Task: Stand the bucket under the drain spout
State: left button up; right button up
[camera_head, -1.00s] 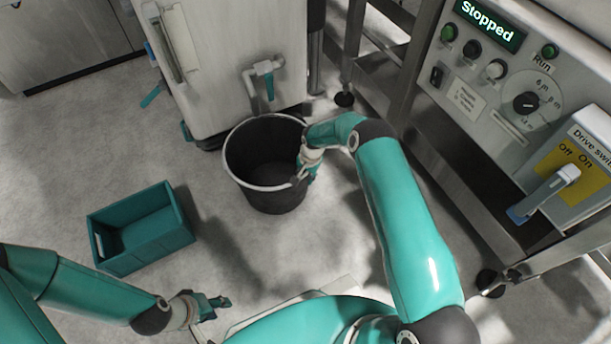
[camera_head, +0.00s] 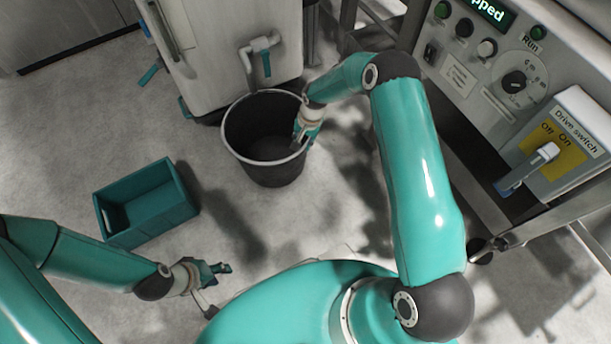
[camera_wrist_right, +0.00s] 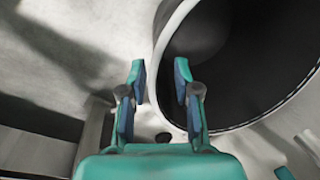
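The black bucket (camera_head: 268,172) with a pale rim stands upright on the floor in front of the white cabinet. The drain spout (camera_head: 264,62), a grey pipe with a teal part, juts from the cabinet just behind and above the bucket's far rim; the bucket's mouth lies mostly in front of it. My right gripper (camera_head: 301,143) is at the bucket's right rim. In the right wrist view its fingers (camera_wrist_right: 160,78) are apart, with the bucket rim (camera_wrist_right: 157,62) running between or just beyond the tips; contact cannot be told. My left gripper (camera_head: 220,271) looks open and empty, low over the floor.
A teal crate (camera_head: 150,222) stands on the floor left of the bucket. The white cabinet (camera_head: 215,60) closes off the back. At right are the control panel (camera_head: 490,70) and its metal frame. Floor between crate and bucket is clear.

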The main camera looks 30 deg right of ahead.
jog(key=s+a+r+n+y, duration=0.1)
jog(key=s+a+n, duration=0.2)
jog(key=s, duration=1)
jog(key=s+a+n+y, duration=0.1)
jog(key=s+a+n, duration=0.3)
jog(key=s+a, duration=0.5)
jog(key=s, duration=0.5)
jog(key=shift+a+r+y, duration=0.15)
jog(key=shift+r+y, duration=0.15)
jog(key=shift+r, duration=0.05)
jog(key=shift+w+r, duration=0.1)
notch_tip(320, 180, up, 32)
jog(key=p, duration=3.2)
jog(key=shift+r+p, duration=0.25)
jog(key=shift+p, duration=0.1)
